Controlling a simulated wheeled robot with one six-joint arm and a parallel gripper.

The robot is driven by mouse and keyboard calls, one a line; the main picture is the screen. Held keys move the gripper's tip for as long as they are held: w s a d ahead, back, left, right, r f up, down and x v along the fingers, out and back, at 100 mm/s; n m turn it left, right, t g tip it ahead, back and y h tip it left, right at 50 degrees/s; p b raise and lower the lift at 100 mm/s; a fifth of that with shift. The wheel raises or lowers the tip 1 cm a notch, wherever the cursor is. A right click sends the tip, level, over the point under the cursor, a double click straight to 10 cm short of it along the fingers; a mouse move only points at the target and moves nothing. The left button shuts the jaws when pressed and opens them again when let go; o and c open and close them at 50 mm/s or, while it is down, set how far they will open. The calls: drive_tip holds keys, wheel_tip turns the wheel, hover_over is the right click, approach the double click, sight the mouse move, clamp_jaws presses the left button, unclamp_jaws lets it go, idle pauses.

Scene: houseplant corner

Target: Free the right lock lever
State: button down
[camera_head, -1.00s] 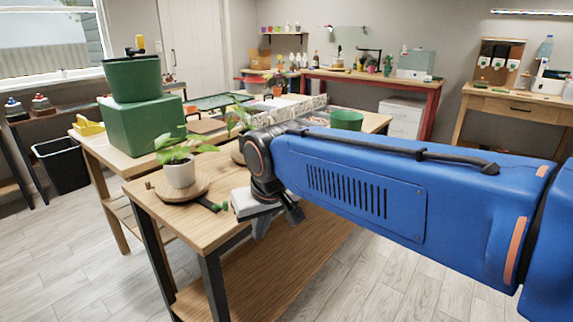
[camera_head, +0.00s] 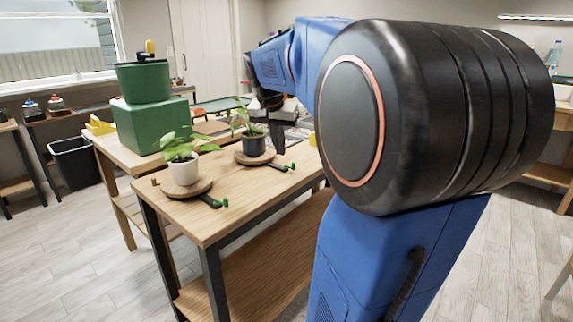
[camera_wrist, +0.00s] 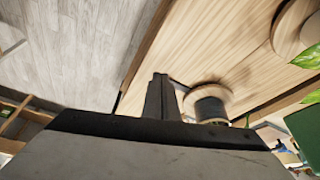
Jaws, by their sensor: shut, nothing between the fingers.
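The right lock lever (camera_head: 278,167) is a dark bar with green ends at the front edge of the right wooden disc (camera_head: 243,158). A dark pot with a leafy plant (camera_head: 253,142) stands on that disc. The left lever (camera_head: 212,201), also green-ended, juts from the left disc (camera_head: 162,189) under a white potted plant (camera_head: 184,168). My gripper (camera_head: 278,142) is beyond the right lever, beside the dark pot. In the wrist view my shut, empty fingers (camera_wrist: 160,85) are beside the dark pot (camera_wrist: 209,104); I cannot tell whether they touch the lever.
The wooden table (camera_head: 240,195) has bare room in front of the discs. A green box (camera_head: 150,125) with a green pot (camera_head: 143,82) on top stands on another table behind left. A black bin (camera_head: 75,163) is on the floor at left.

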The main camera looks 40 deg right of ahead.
drive_tip(key=shift+w+d+r, duration=0.15)
drive_tip(key=shift+d, duration=0.3)
drive_tip(key=x, duration=0.9)
drive_tip(key=shift+f, duration=0.35)
drive_tip(key=d, duration=0.1)
drive_tip(key=w+d, duration=0.1)
drive_tip(key=d, duration=0.1)
drive_tip(key=shift+w+f, duration=0.1)
drive_tip(key=shift+f, duration=0.1)
drive_tip(key=shift+w+d, duration=0.25)
drive_tip(key=shift+d, duration=0.2)
